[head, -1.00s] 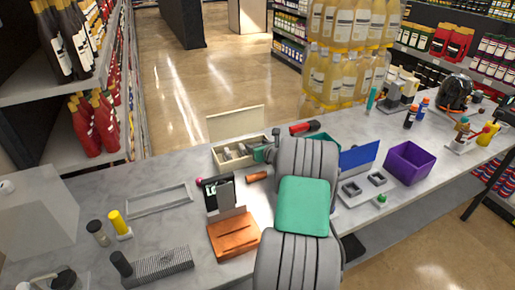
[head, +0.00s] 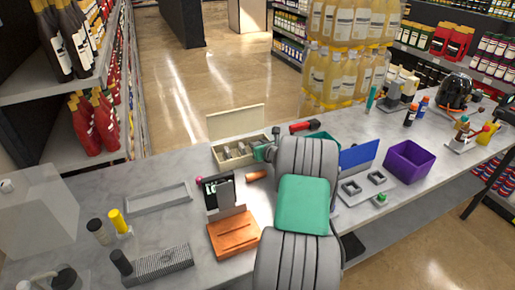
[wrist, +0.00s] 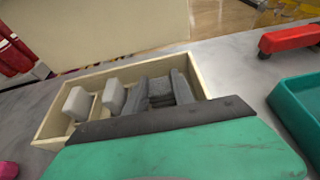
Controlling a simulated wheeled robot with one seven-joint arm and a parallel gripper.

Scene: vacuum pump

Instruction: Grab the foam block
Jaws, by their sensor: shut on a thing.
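My gripper (wrist: 160,84) reaches down into an open cream box (wrist: 52,122), with one dark grey finger on each side of a grey foam block (wrist: 161,92). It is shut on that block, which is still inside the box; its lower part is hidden. Two lighter grey blocks, one at the left (wrist: 77,103) and one nearer the gripper (wrist: 114,95), stand in the box to the left. In the head view the box (head: 217,164) is at the centre, and my arm hides its right end and the gripped block.
The box's raised lid (head: 236,121) stands behind it. A red-handled tool (head: 304,127) and a teal tray (wrist: 300,105) lie to the right. A purple bin (head: 409,163) and a blue panel (head: 359,156) stand farther right. An orange block (head: 234,235) is in front.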

